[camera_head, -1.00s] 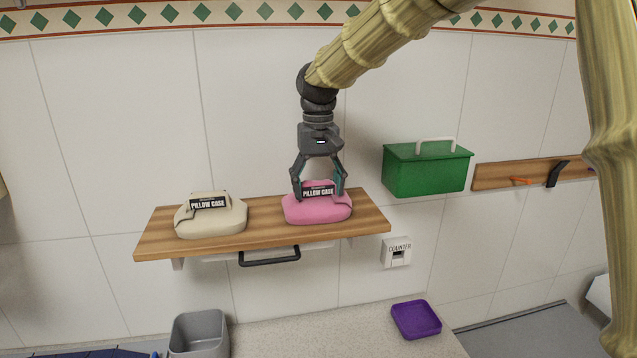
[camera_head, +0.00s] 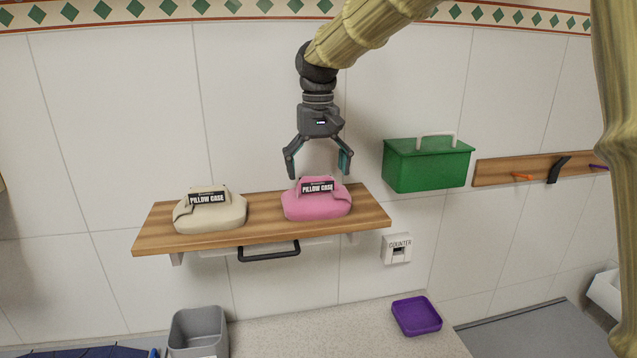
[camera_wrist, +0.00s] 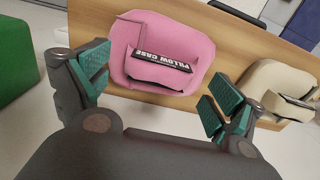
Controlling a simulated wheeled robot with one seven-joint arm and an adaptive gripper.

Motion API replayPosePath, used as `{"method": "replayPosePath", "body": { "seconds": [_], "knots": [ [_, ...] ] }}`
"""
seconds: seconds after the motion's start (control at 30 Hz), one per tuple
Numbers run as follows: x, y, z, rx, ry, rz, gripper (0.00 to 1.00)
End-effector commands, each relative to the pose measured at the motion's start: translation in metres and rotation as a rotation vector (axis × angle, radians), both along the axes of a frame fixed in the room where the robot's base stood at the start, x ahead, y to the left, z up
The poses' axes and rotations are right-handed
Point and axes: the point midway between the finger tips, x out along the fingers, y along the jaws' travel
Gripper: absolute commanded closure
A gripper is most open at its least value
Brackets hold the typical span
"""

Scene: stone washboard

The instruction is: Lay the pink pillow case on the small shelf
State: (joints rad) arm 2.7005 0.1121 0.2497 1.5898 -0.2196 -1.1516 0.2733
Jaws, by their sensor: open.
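The pink pillow case (camera_head: 316,203), with a black label, lies on the right part of the small wooden shelf (camera_head: 265,222) on the tiled wall. My gripper (camera_head: 318,166) is open and empty just above it, its fingers spread to either side and apart from it. In the wrist view the pink pillow case (camera_wrist: 160,55) lies on the shelf between and beyond the open fingers (camera_wrist: 155,95). A cream pillow case (camera_head: 209,211) lies on the left part of the shelf; it also shows at the right in the wrist view (camera_wrist: 275,82).
A green box (camera_head: 428,165) with a white handle is on the wall right of the shelf. A black handle (camera_head: 269,252) is under the shelf. Below are a counter (camera_head: 300,335), a grey bin (camera_head: 198,335) and a purple tray (camera_head: 416,316). The wall above the shelf is clear.

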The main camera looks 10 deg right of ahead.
Motion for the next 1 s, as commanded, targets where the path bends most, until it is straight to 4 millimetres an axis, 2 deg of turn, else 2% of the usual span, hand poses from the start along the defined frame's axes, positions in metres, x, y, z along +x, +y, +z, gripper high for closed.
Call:
{"method": "replayPosePath", "body": {
  "seconds": [0.3,0.5,0.7,1.0],
  "knots": [
    [0.001,0.0,0.057,0.0,-0.004,-0.001,0.06],
    [0.0,0.0,0.082,0.001,-0.001,-0.002,0.06],
    [0.0,0.0,0.092,0.001,-0.001,-0.001,0.06],
    [0.0,0.0,0.093,0.001,0.0,-0.001,0.06]
  ]
}}
